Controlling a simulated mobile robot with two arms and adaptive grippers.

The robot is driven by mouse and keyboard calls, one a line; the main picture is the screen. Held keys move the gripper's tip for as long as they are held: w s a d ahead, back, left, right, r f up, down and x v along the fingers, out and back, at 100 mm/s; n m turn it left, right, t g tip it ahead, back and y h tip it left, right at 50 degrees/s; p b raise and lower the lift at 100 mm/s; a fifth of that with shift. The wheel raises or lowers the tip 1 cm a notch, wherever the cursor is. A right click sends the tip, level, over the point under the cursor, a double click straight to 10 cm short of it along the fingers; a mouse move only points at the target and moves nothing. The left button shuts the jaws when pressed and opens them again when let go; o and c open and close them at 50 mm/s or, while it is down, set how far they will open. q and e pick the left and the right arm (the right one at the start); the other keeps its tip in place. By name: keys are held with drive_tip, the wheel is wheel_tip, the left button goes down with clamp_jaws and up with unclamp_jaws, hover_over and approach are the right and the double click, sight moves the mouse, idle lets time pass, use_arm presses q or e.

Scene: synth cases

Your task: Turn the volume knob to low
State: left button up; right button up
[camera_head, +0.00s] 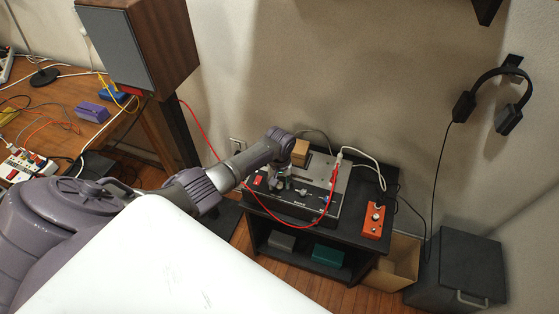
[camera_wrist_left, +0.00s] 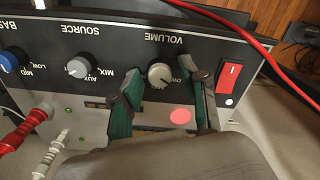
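The amplifier (camera_head: 318,199) is a grey and black box on a black stand. In the left wrist view its front panel (camera_wrist_left: 120,38) appears upside down. The grey volume knob (camera_wrist_left: 160,75) sits beside the VOLUME label, with small lettering partly hidden at its right. My left gripper (camera_wrist_left: 168,82) is open, its green-padded fingers spread on either side of the knob, closer on the left. No firm grip on the knob shows. In the head view the left gripper (camera_head: 281,176) is over the amplifier's front left part, and the knob cannot be made out. My right gripper is not in view.
A red switch (camera_wrist_left: 230,76) is just right of the fingers; the source knob (camera_wrist_left: 79,67) is to their left. A red cable (camera_wrist_left: 262,50) crosses nearby. An orange box (camera_head: 374,220) stands right of the amplifier. A speaker (camera_head: 140,42) rises at the left.

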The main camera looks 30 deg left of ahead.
sight(279, 185)
use_arm(q)
drive_tip(key=shift+r, duration=0.1)
wheel_tip(279, 185, up, 12)
idle(0.6)
idle(0.4)
